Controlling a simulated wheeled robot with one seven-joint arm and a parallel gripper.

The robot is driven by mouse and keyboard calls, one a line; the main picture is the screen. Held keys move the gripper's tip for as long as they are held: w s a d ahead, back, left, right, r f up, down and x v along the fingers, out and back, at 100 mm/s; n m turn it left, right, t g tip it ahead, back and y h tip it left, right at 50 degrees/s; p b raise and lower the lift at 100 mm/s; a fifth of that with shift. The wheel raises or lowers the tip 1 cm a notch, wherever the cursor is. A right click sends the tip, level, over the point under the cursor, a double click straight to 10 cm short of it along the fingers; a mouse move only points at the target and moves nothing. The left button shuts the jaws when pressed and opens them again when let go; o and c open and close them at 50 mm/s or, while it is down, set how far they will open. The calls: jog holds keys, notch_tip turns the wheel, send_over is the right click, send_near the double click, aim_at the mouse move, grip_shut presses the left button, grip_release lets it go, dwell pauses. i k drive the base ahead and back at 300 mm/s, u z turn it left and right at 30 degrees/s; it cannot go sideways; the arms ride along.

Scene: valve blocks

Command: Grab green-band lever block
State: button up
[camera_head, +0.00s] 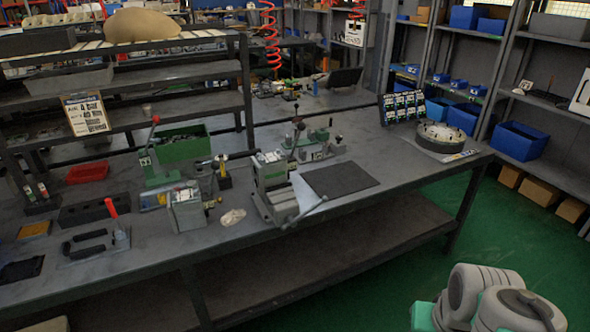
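Several lever-bearing blocks stand on the long grey workbench (400,172). A grey block with green on its upper part (274,190) stands near the front edge, with a long rod lever reaching to the right. A smaller grey block (187,208) stands to its left, with a lever at its side. Behind that is a green device with an upright red-tipped lever (160,172). I cannot tell for sure which one carries a green band. My gripper is not in view; only grey and green parts of my arm show at the bottom right, apart from the bench.
A dark mat (340,179) lies right of the grey-green block. A pale crumpled cloth (232,217) lies between the two grey blocks. A red-handled tool (116,224) stands at left. A round fixture (440,138) sits at the far right end. Green floor is open at right.

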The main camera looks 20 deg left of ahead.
aim_at(275, 171)
jog(key=z, duration=0.05)
jog(key=i, duration=2.5)
jog(key=u, duration=4.45)
jog(key=k, duration=1.2)
jog(key=z, duration=0.1)
